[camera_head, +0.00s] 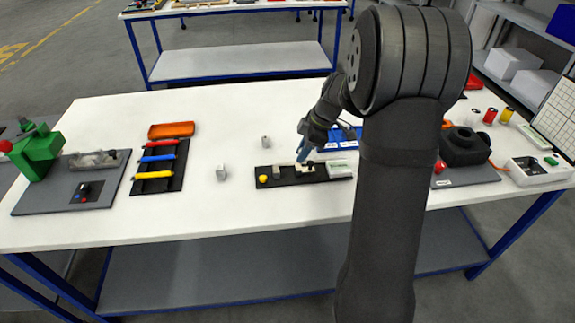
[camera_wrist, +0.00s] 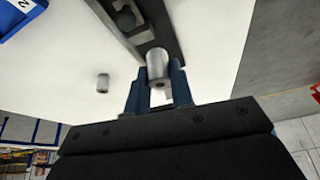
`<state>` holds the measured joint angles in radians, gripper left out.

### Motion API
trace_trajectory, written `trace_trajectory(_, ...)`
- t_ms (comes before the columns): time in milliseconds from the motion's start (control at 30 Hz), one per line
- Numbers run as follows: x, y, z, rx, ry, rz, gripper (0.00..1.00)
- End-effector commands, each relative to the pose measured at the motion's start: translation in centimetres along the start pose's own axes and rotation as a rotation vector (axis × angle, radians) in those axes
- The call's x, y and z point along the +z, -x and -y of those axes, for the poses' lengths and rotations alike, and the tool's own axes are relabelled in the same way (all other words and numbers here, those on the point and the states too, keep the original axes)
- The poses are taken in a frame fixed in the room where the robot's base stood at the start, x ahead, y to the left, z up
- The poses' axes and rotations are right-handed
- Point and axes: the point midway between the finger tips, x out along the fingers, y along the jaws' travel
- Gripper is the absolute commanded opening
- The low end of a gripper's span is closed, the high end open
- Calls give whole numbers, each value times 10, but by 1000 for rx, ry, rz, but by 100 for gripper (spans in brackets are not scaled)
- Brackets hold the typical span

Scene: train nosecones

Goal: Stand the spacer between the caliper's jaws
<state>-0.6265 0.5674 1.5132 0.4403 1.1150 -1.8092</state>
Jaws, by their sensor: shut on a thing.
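My gripper (camera_head: 303,157) is over the black base board (camera_head: 275,174) in the middle of the table. In the wrist view, its blue fingers (camera_wrist: 159,78) are shut on a grey metal spacer (camera_wrist: 157,64), a cylinder with a hole in its end. The board (camera_wrist: 166,20) passes just beyond the spacer, with dark blocks (camera_wrist: 126,18) on it, perhaps the caliper's jaws. I cannot tell whether the spacer touches the board or stands between jaws. In the head view, the gripper hides the spacer.
A grey cylinder (camera_head: 265,141) stands behind the board, and another grey piece (camera_head: 221,173) is left of it. A yellow knob (camera_head: 262,179) is at the board's left end. A rack of coloured tools (camera_head: 157,170) lies farther left.

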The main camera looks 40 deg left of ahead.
Motion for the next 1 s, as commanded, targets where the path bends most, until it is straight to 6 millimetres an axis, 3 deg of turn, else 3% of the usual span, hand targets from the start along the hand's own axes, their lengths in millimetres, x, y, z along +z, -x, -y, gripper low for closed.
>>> trace_trajectory(100, -16, -24, -9, -4, 1, -1, 0)
trace_trajectory(300, -29, -42, -17, 0, -1, -1, 0)
trace_trajectory(667, -14, -78, -17, -2, -3, 0, 0)
trace_trajectory(1000, -13, -81, -17, 1, -2, 0, 0)
